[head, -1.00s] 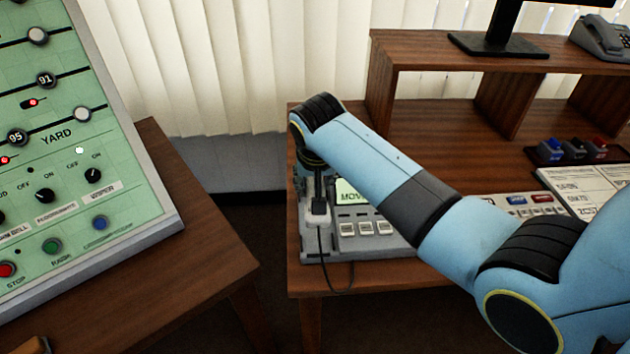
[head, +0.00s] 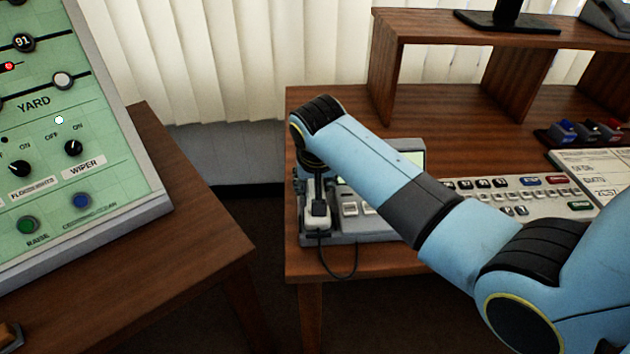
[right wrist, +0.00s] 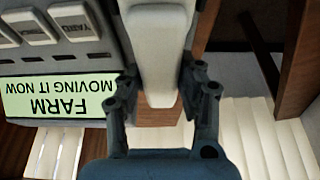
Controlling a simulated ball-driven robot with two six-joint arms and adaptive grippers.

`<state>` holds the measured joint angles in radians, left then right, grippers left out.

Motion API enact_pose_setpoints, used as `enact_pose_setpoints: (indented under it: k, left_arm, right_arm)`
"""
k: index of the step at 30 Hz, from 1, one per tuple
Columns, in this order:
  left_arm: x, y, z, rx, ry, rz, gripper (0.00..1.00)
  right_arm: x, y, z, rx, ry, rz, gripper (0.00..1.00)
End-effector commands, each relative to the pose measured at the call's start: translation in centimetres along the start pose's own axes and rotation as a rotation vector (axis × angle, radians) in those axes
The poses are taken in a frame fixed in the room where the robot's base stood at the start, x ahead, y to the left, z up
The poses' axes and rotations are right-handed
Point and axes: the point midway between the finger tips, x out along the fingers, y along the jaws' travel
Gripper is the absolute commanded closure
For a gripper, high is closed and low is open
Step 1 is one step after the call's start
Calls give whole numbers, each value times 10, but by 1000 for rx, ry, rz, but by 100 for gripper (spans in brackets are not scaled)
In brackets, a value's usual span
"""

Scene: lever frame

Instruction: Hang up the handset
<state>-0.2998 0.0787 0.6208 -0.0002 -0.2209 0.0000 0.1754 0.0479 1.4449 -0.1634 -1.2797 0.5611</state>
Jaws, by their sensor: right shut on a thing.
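The pale grey handset (head: 318,220) is in my right gripper (head: 315,188), at the left side of the grey desk phone console (head: 365,236). A dark cord hangs from its near end past the desk edge. In the right wrist view the handset (right wrist: 158,50) runs lengthwise between the two dark fingers (right wrist: 158,88), which are closed on its sides. The console (right wrist: 60,55) lies beside it, with buttons and a lit screen reading "FARM MOVING IT NOW". The cradle is hidden; I cannot tell whether the handset touches it. My left gripper is out of view.
The wooden desk (head: 450,118) holds a button panel (head: 520,190), a chart and a raised shelf (head: 440,22). A green control panel (head: 90,190) stands on a separate wooden table (head: 190,240) at the left. A floor gap separates the two.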

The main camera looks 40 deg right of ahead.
Motion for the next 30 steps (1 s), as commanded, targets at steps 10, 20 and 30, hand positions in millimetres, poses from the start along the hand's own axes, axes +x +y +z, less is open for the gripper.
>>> enact_pose_setpoints:
  k: [10,20,30]
  left_arm:
    - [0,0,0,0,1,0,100]
    - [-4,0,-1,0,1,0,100]
    - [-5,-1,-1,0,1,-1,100]
  right_arm:
    - [0,0,0,0,1,-1,100]
    - [2,0,1,0,0,0,100]
    - [3,0,2,0,1,-1,100]
